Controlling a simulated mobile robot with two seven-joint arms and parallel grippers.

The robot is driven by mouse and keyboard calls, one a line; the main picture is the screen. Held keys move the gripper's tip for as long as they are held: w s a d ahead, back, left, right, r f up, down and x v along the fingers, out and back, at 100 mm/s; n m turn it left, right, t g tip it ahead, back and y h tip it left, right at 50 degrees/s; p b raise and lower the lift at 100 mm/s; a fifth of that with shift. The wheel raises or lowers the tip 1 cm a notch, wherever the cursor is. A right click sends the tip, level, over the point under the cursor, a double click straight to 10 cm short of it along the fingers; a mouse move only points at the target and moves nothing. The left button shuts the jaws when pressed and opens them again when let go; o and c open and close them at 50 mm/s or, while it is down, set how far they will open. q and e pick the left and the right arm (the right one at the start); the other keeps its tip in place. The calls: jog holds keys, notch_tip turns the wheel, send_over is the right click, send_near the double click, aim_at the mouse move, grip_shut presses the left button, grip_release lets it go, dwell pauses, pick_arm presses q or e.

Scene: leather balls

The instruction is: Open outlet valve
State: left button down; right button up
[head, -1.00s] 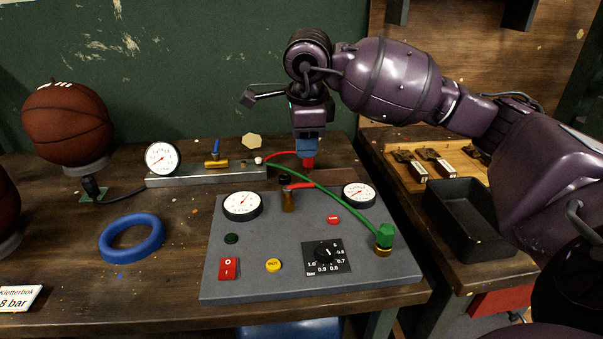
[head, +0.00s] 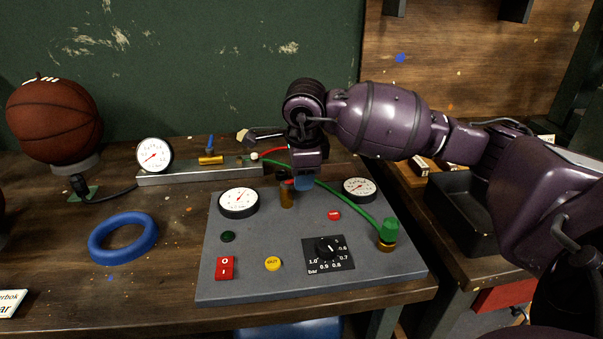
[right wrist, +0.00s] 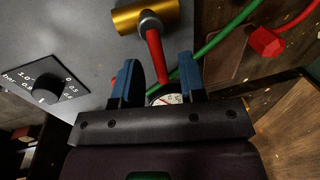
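A brass valve with a red lever stands on the grey panel (head: 213,285); its brass body (head: 287,196) shows just left of my right gripper (head: 304,182), which hides most of the lever. In the right wrist view the gold valve body (right wrist: 147,15) is at the top, and the red lever (right wrist: 154,55) runs down between the two blue fingers of the right gripper (right wrist: 160,80). The fingers are open, with space on both sides of the lever; contact cannot be told. Another brass valve (head: 210,160) with a blue lever sits on the metal rail. My left gripper is out of view.
The panel holds two white gauges (head: 239,202), a black dial (head: 328,252), buttons and a green connector (head: 389,230) with a green hose. A blue ring (head: 123,238) and a basketball (head: 55,122) are at left. A black tray (head: 465,210) is at right.

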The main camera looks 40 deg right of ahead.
grip_shut()
